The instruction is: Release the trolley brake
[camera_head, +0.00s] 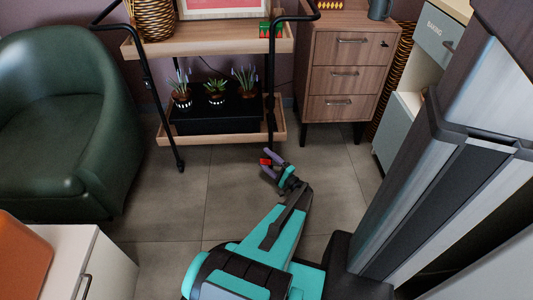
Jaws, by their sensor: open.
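The trolley (215,43) has two wooden shelves on a black tube frame with castors. Its right front leg comes down to the floor just beyond my gripper (271,164). A small red piece (265,161), perhaps the brake pedal at the right front castor, shows at the fingertips. My gripper's purple fingers are apart, one on each side of the red piece. I cannot tell whether they touch it. The castor itself is mostly hidden. A small green and red item (264,30) shows at the upper shelf's right end.
The lower shelf bears a black planter (215,117) with several potted plants; a wicker basket (152,18) stands on the upper shelf. A green armchair (60,120) is at left, a wooden drawer cabinet (345,70) at right. The tiled floor between is clear.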

